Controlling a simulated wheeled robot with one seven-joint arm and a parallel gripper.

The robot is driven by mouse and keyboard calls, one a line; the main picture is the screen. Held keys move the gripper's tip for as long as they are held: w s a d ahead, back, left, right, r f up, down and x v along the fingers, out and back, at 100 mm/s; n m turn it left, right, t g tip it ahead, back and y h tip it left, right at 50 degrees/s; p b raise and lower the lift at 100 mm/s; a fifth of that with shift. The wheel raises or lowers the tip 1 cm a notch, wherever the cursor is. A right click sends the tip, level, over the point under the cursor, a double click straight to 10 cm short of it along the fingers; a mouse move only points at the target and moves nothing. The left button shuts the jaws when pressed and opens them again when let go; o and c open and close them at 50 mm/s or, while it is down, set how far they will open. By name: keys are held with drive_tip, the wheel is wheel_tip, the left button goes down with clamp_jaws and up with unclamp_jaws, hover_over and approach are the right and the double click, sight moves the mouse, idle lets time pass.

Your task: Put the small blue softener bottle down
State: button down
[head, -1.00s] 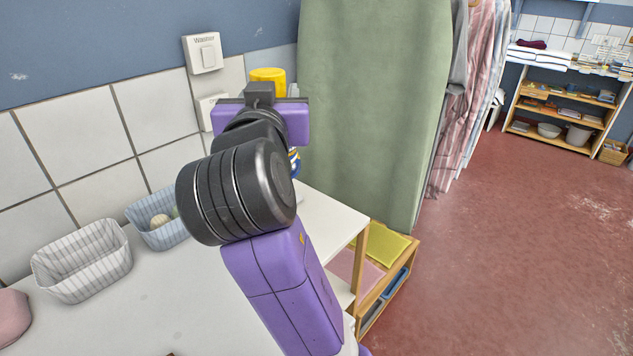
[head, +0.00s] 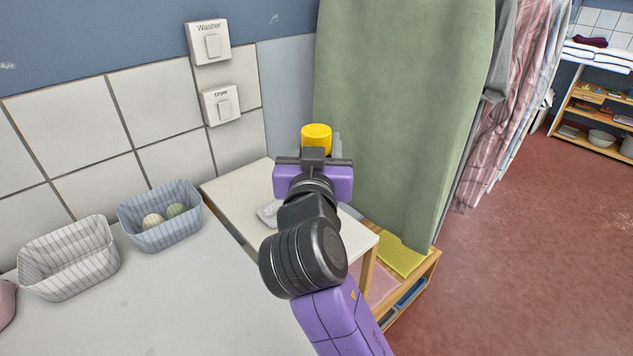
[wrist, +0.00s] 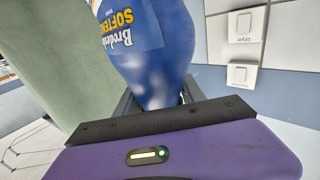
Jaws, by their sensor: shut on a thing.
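The small blue softener bottle (wrist: 150,55) fills the top middle of the wrist view, its label upside down there. In the head view only its yellow cap (head: 316,136) shows clearly; my wrist hides the blue body. My gripper (wrist: 155,101) is shut on the bottle, with a dark finger at each side of it. In the head view my gripper's purple housing (head: 313,181) is in front of the bottle, over the small white table (head: 232,190). The bottle's base is hidden, so I cannot tell whether it touches anything.
A grey object (head: 268,212) lies on the small table, partly behind my arm. A blue basket (head: 163,226) with balls and a grey striped basket (head: 68,266) stand on the white surface at left. A green curtain-like cloth (head: 400,110) hangs just behind the bottle.

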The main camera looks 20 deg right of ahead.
wheel_tip(320, 180, down, 8)
drive_tip(key=shift+a+f, duration=0.1)
idle(0.4)
drive_tip(key=shift+f, duration=0.15)
drive_tip(key=c, duration=0.7)
unclamp_jaws()
drive_tip(key=shift+r, duration=0.2)
drive_tip(key=b+v, duration=0.2)
drive_tip(key=v, duration=1)
drive_tip(key=shift+f, duration=0.1)
